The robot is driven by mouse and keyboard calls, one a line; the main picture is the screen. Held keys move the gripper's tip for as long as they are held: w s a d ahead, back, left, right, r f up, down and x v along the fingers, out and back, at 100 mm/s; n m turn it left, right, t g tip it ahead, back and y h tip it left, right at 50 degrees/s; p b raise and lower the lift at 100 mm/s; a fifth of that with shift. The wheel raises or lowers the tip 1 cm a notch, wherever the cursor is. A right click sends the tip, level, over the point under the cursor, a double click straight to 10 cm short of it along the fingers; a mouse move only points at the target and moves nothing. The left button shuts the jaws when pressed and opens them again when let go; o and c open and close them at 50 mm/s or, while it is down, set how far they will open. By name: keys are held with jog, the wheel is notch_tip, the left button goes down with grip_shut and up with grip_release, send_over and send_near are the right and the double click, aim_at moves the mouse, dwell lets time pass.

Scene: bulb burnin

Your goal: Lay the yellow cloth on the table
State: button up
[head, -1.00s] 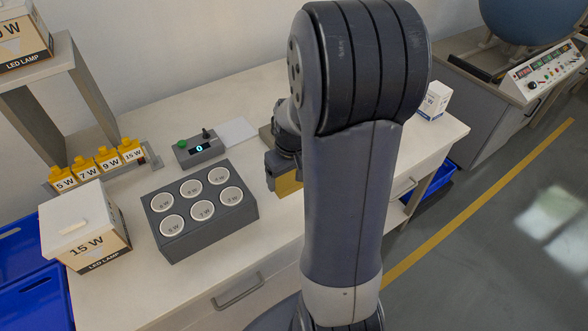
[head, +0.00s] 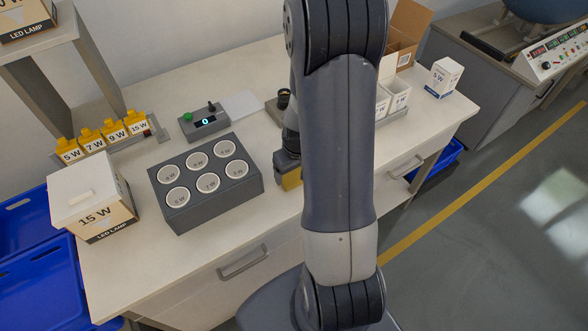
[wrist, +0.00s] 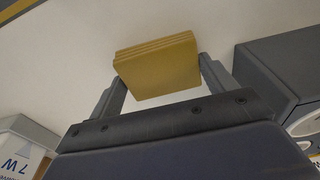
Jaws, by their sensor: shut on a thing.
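The yellow cloth (wrist: 160,68) is a folded, layered block in the wrist view. My gripper (wrist: 163,80) is shut on it, with one finger at each side. In the head view my gripper (head: 287,168) is mostly hidden behind my arm, and a bit of the yellow cloth (head: 292,180) shows below it. The cloth is over the white table (head: 240,255), to the right of the grey socket block. I cannot tell whether it touches the table top.
A grey block (head: 185,215) with several round sockets stands left of my gripper. Behind it is a small control box (head: 203,121). A 15 W carton (head: 92,205) is at the left. White boxes (head: 398,96) and an open carton (head: 407,35) stand at the right. The table's front strip is clear.

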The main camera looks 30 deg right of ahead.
aim_at(297, 177)
jog(key=shift+f, duration=0.1)
jog(key=o, duration=0.4)
jog(key=shift+f, duration=0.1)
jog(key=o, duration=0.5)
jog(key=shift+c, duration=0.2)
notch_tip(297, 177, up, 12)
jog(key=s, duration=0.1)
jog(key=shift+s+r, duration=0.2)
jog(key=shift+s, duration=0.05)
